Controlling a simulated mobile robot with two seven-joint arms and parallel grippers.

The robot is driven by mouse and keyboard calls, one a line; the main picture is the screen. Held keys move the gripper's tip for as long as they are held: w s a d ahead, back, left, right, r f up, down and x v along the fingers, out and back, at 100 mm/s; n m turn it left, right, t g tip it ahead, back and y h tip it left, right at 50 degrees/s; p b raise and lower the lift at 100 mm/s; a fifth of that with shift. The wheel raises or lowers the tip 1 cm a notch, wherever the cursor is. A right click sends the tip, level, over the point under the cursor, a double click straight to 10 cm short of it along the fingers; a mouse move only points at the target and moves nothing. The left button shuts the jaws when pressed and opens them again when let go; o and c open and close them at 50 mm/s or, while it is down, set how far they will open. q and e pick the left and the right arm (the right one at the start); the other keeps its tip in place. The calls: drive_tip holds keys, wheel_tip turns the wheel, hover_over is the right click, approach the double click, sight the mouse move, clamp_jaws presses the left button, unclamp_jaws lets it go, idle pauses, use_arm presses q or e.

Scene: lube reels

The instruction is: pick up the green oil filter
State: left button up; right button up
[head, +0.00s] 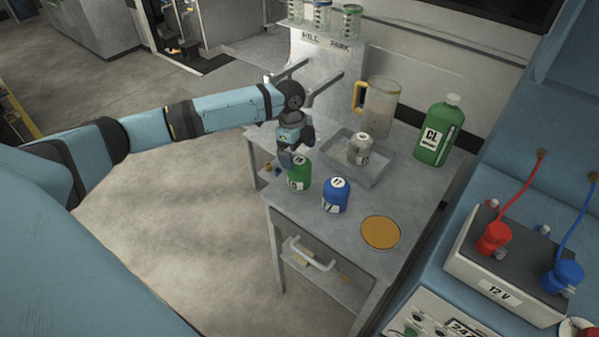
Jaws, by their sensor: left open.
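The green oil filter (299,176) stands upright near the left edge of the grey workbench (330,226). It has a white label on its side. My left gripper (291,156) points down at the top of the green filter, a little to its upper left, and is open. I cannot tell whether its fingers touch the filter. A blue filter (336,196) stands upright just right of the green one. A white filter (361,150) stands in a shallow grey tray (378,177) behind them. My right gripper is out of view.
A clear jug (379,108) with a yellow handle and a green bottle (437,135) stand at the back. An orange disc (380,232) lies at the front right. A 12 V battery (500,290) with red and blue clamps stands at lower right.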

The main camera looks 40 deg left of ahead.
sight(298, 160)
use_arm(q)
drive_tip(key=shift+s+d+f, duration=0.15)
drive_tip(key=shift+d+f, duration=0.05)
drive_tip(key=shift+f, duration=1.2)
drive_tip(key=shift+s+d+f, duration=0.1)
drive_tip(key=shift+d+f, duration=0.05)
drive_tip(key=shift+f, duration=1.2)
drive_tip(key=c, duration=1.1)
drive_tip(key=shift+r, duration=0.1)
drive_tip(key=shift+c, duration=0.2)
wheel_tip(298, 160, up, 20)
